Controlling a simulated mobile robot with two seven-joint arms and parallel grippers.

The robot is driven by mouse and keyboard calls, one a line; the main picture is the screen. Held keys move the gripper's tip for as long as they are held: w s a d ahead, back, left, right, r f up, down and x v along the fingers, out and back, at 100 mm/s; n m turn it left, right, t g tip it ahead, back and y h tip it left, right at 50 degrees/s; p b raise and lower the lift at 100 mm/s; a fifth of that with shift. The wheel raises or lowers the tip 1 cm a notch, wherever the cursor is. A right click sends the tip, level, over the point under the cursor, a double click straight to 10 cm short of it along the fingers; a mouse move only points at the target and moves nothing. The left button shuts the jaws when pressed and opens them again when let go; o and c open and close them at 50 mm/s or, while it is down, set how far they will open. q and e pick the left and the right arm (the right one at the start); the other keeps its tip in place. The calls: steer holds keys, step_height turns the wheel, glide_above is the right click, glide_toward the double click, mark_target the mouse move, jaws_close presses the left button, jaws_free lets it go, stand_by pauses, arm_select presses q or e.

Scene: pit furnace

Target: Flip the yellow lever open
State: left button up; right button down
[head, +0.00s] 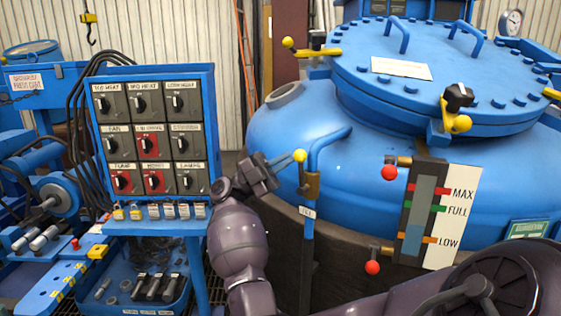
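My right gripper (265,170) is dark and sits just left of the knob, at the end of my purple arm. Its fingers overlap the stem's left end in the picture; I cannot tell whether they touch it or how far apart they are. My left gripper is not in view.
A blue switch panel (154,75) with dark and red rotary switches stands left of my gripper. A level gauge (420,210) with red ball knobs is on the vessel's right. Yellow clamp handles (456,124) ring the lid.

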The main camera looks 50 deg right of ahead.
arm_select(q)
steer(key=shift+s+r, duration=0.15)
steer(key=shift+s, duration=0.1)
arm_select(e)
steer(key=shift+s+r, duration=0.4)
steer(key=shift+r, duration=0.05)
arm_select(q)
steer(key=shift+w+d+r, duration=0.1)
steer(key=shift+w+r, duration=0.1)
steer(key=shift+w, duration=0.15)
